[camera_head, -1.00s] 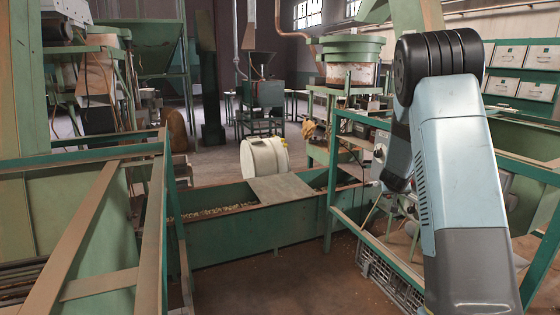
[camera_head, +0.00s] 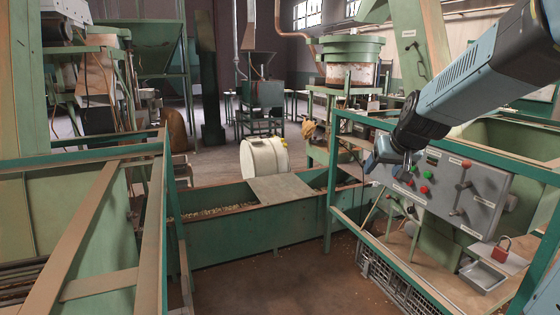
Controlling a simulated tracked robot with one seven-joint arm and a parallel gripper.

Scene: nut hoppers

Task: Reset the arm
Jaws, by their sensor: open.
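My gripper (camera_head: 404,168) is at the end of my blue-grey arm, which reaches in from the upper right. It is small and partly dark in the picture, with its jaws open, and I see nothing held in it. It hangs in front of the upper left part of a grey control box (camera_head: 478,207). I cannot tell whether it touches the box. The box has red and green buttons and levers with red knobs.
A red padlock (camera_head: 501,249) is by a small metal tray (camera_head: 483,277) below the box. Green rails (camera_head: 398,262) stand in front. A green trough (camera_head: 255,235) holds nuts, with a white drum (camera_head: 264,158) behind it. The floor in the middle is clear.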

